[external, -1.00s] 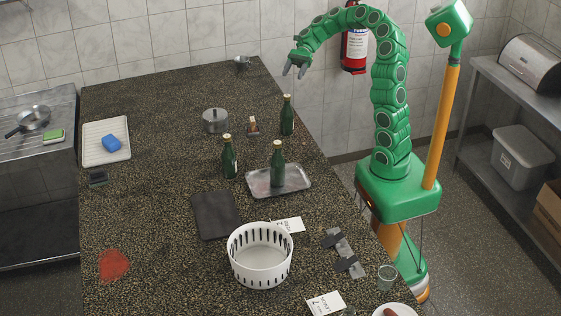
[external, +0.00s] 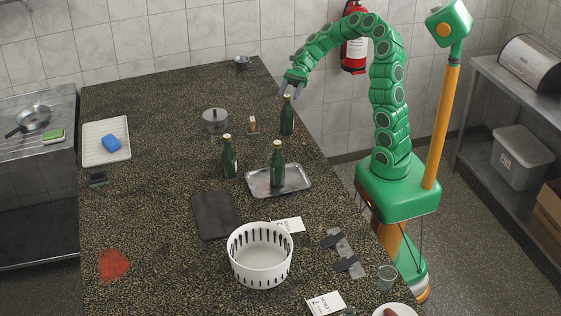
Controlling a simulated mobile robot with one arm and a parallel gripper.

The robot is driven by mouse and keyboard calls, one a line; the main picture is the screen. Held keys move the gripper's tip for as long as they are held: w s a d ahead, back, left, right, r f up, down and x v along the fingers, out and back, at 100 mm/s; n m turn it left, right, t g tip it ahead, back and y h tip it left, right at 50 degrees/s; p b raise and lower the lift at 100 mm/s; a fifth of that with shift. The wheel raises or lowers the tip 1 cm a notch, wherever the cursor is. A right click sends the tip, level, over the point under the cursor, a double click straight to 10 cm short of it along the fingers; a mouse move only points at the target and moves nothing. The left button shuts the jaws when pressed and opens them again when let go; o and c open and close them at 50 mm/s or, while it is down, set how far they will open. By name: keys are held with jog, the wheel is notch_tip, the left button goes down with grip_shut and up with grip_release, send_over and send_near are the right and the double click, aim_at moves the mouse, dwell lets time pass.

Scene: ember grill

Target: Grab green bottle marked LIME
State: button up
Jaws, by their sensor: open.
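Three green bottles stand upright on the dark speckled counter (external: 160,200). One bottle (external: 287,117) is at the back right, one bottle (external: 229,158) is left of the tray, and one bottle (external: 277,166) stands on the metal tray (external: 305,180). Their labels are too small or turned away to read, so I cannot tell which is marked LIME. My gripper (external: 287,93) is open and empty. In the picture it is at the top of the back right bottle; I cannot tell whether it touches it.
A lidded pot (external: 215,121) and a small stand-like item (external: 253,125) are left of the back right bottle. A black mat (external: 216,214) and a white basket (external: 260,256) are nearer the front. The counter's left middle is clear.

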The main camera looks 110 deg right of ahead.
aim_at(289, 95)
jog(key=shift+x, duration=1.5)
grip_shut()
